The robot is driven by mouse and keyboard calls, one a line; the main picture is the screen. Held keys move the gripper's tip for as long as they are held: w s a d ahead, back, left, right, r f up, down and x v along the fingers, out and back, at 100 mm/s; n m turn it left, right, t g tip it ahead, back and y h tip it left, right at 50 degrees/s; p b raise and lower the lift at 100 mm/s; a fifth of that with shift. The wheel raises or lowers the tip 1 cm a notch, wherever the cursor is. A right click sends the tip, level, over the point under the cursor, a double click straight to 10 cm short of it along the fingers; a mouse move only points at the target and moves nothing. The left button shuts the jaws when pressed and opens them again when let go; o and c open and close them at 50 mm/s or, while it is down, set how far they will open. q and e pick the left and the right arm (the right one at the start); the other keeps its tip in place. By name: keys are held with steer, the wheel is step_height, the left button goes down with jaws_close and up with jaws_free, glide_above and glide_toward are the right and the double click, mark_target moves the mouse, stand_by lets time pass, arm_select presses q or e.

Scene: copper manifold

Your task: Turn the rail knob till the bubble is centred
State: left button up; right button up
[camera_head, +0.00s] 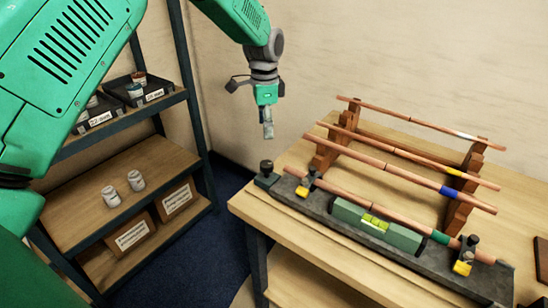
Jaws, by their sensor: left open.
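A dark rail (325,207) lies along the front of the wooden bench. A dark round knob (266,166) stands on a block at its left end. A green spirit level (350,212) sits on the middle of the rail, with a bright yellow-green vial (375,222). The bubble is too small for me to tell whether it is centred. My right gripper is not in view.
A copper pipe (345,196) lies along the rail in clamps with yellow parts. Behind it, wooden racks (328,150) hold several copper pipes with coloured bands. A shelf (150,165) with trays, jars and boxes stands left. The bench's front left corner (255,207) is bare.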

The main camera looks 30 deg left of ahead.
mark_target(266, 163)
arm_select(q)
steer(key=f, duration=0.4)
steer(key=f+p, duration=0.1)
steer(key=f, duration=0.3)
steer(key=f+p, duration=0.1)
steer(key=f, duration=0.4)
steer(key=shift+s, duration=0.4)
steer(key=shift+w+f, duration=0.1)
steer(key=shift+f, duration=0.05)
steer(key=shift+c, duration=0.4)
steer(key=c, duration=1.1)
